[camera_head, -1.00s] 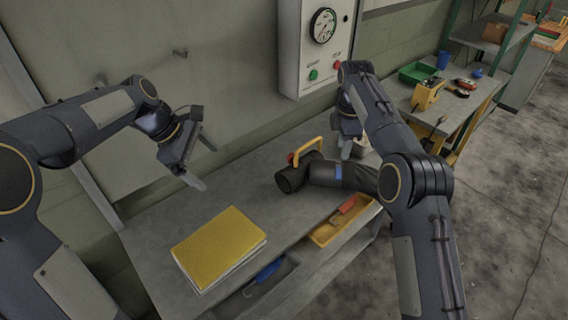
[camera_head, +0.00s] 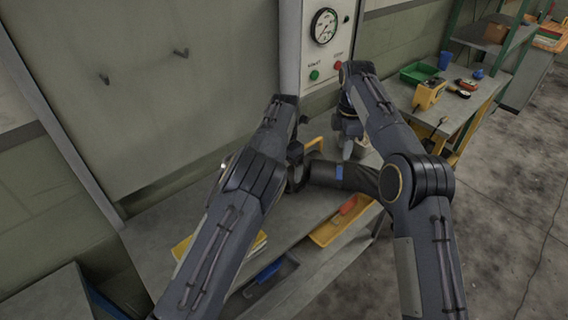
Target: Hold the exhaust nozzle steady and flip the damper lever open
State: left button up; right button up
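The exhaust nozzle (camera_head: 324,173) is a dark tube with a blue band, lying across the workbench and joined to a ribbed dark hose on its right. A yellow lever (camera_head: 314,144) stands up over its left part and is partly hidden. My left gripper (camera_head: 296,176) is at the nozzle's left end, mostly behind my own forearm; its fingers and any contact are hidden. My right gripper (camera_head: 352,150) is above and behind the nozzle, right of the lever, pointing down. It seems apart from both, and its finger gap is unclear.
A yellow book (camera_head: 181,246) lies on the bench (camera_head: 155,225), mostly covered by my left arm. A yellow tray (camera_head: 326,234) with a red-handled tool and a blue tool (camera_head: 268,271) are on the shelf below. A gauge panel (camera_head: 322,50) hangs behind. A second bench with tools stands right.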

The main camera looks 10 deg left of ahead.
pick_arm(q)
notch_tip(320, 180, down, 7)
jog(key=shift+f, duration=0.1)
dwell(0.3)
